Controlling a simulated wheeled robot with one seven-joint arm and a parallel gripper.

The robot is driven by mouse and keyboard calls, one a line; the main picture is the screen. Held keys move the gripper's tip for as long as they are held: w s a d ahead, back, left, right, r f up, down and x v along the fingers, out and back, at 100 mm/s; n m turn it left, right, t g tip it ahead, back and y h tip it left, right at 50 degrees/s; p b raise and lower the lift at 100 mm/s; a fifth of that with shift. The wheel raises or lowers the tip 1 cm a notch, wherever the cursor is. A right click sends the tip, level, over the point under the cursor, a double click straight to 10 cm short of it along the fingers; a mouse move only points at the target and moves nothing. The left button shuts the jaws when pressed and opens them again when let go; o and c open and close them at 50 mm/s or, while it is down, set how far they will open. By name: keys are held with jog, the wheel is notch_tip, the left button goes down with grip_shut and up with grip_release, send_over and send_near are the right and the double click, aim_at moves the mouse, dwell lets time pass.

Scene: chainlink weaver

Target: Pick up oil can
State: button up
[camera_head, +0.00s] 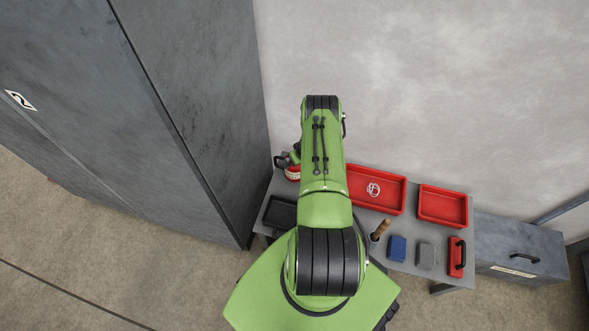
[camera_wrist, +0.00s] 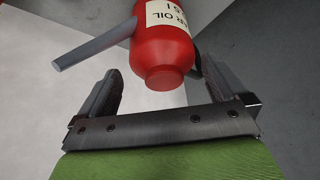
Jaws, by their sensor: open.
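The oil can is a red can with a cream label, partly reading "OIL", and a grey spout pointing left. In the wrist view the oil can (camera_wrist: 165,52) fills the top middle, its upper part cut off by the frame edge. My gripper (camera_wrist: 166,76) is open, with one dark finger on each side of the can's near end. I see no finger closed on it, and cannot tell how deep it sits between them. In the head view a red can (camera_head: 292,173) shows at the bench's back left, partly hidden by my green arm.
The grey bench (camera_head: 408,222) stands against the wall, beside a tall grey cabinet (camera_head: 190,90). It holds a large red tray (camera_head: 390,207) with pale rings, a smaller red tray (camera_head: 443,205), a black tray (camera_head: 280,212), a blue block (camera_head: 397,248), a grey block (camera_head: 426,256) and a red handled item (camera_head: 456,258).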

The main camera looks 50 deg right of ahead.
aim_at(293, 174)
jog(key=b+x, duration=0.3)
jog(key=x, duration=0.3)
jog(key=shift+w+f, duration=0.15)
jog(key=c, duration=1.1)
jog(key=shift+r, duration=0.25)
jog(key=shift+c, duration=0.4)
